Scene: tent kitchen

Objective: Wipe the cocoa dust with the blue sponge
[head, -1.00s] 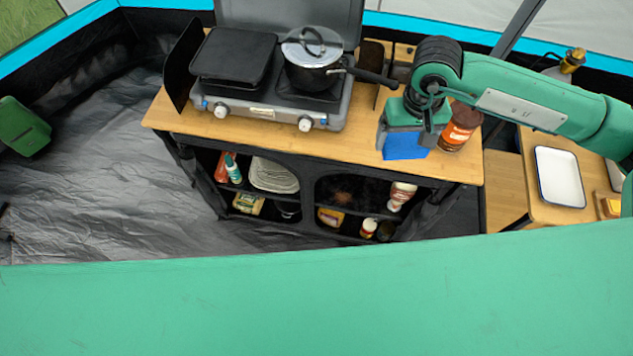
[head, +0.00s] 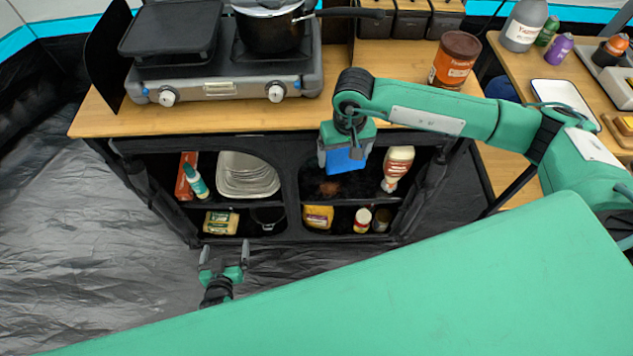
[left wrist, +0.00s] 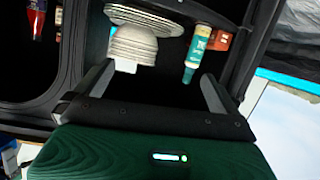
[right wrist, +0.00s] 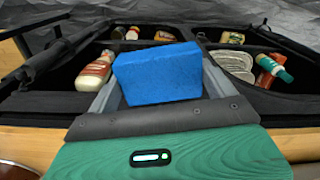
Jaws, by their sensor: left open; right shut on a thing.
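The blue sponge (head: 345,161) is held in my right gripper (head: 345,150), in front of the open right compartment of the cabinet. The sponge also shows in the right wrist view (right wrist: 158,74), gripped between both fingers. The cocoa dust (head: 328,187) is a brown patch on the upper shelf of that compartment, just below and left of the sponge in the head view. I cannot tell whether the sponge touches it. My left gripper (head: 225,252) is open and empty, low before the left compartment. In the left wrist view its fingers (left wrist: 155,88) point towards the shelves.
A sauce bottle (head: 397,168) stands right of the dust. Plates (head: 248,175) and a teal-capped bottle (head: 195,181) fill the left compartment. Jars (head: 362,220) and a yellow pack (head: 318,216) stand below. The wooden countertop (head: 400,110) overhangs the shelves.

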